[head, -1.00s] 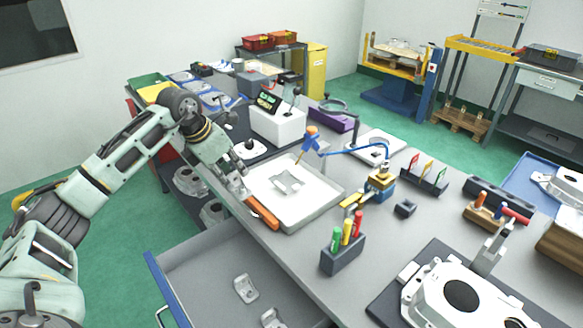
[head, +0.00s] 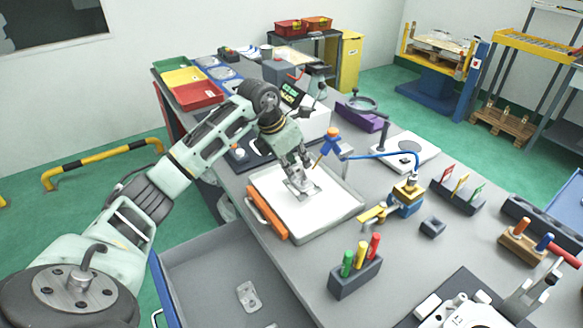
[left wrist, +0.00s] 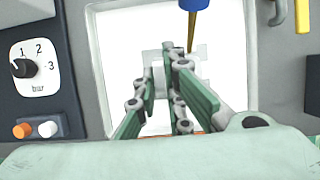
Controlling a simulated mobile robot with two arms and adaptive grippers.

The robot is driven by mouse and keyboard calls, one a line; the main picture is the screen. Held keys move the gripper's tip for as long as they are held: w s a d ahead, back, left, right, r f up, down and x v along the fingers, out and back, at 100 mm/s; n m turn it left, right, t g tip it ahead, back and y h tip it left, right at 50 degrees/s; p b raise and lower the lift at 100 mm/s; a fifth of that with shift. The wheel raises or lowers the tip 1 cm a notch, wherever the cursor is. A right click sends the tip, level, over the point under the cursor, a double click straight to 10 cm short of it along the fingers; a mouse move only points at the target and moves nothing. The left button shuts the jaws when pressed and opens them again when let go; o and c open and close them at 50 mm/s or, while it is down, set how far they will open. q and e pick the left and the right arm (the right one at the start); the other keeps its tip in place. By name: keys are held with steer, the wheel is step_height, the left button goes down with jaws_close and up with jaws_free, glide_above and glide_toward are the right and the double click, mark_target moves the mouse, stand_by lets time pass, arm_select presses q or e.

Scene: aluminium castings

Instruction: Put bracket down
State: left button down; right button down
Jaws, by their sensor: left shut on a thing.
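The bracket (head: 302,190) is a small pale metal piece at the white tray (head: 330,216) in the middle of the head view. My left gripper (head: 299,180) is over the tray and shut on the bracket. In the left wrist view, the bracket (left wrist: 203,66) shows faintly against the white tray floor, partly hidden behind the green fingers of my left gripper (left wrist: 165,75). I cannot tell whether the bracket touches the tray floor. My right gripper is not in view.
A blue and orange pointed tool (head: 330,143) hangs close beside the gripper. An orange bar (head: 267,213) lies along the tray's left edge. An open grey drawer (head: 205,268) below holds another bracket (head: 249,296). A pen holder (head: 355,277) stands in front.

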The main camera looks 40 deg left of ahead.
arm_select(q)
steer(key=shift+a+f, duration=0.2)
steer(key=shift+a, duration=0.2)
steer(key=shift+w, duration=0.15)
steer(key=shift+d+f, duration=0.15)
steer(key=shift+d, duration=0.2)
steer(key=c, duration=2.3)
jaws_free()
steer(key=shift+o, duration=0.9)
steer(key=shift+a, duration=0.1)
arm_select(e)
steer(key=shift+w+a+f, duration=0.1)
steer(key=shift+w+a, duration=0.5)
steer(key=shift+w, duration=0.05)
